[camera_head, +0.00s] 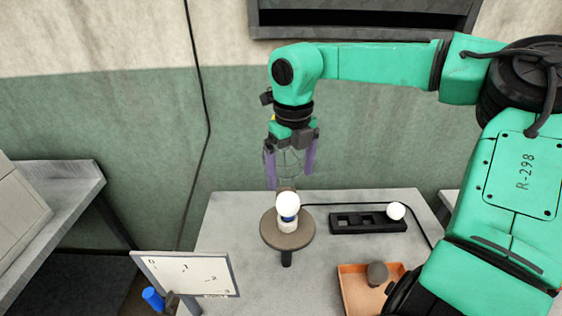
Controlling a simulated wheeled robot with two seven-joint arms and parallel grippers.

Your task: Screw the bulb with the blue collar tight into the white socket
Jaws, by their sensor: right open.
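The bulb with the blue collar (288,205) stands upright in the white socket (288,226) on a round brown stand (270,233). Its blue collar shows as a thin band just above the socket; how far it is threaded in I cannot tell. My right gripper (290,177) points down above the bulb, with its purple fingers open and apart. It looks empty, and the fingertips are slightly above or behind the glass. My left gripper is not in view.
A black holder (352,222) with another white bulb (396,211) lies to the right, with a black cable beside it. An orange tray (352,293) holding a dark round object (377,273) is at front right. A whiteboard (190,275) stands at front left.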

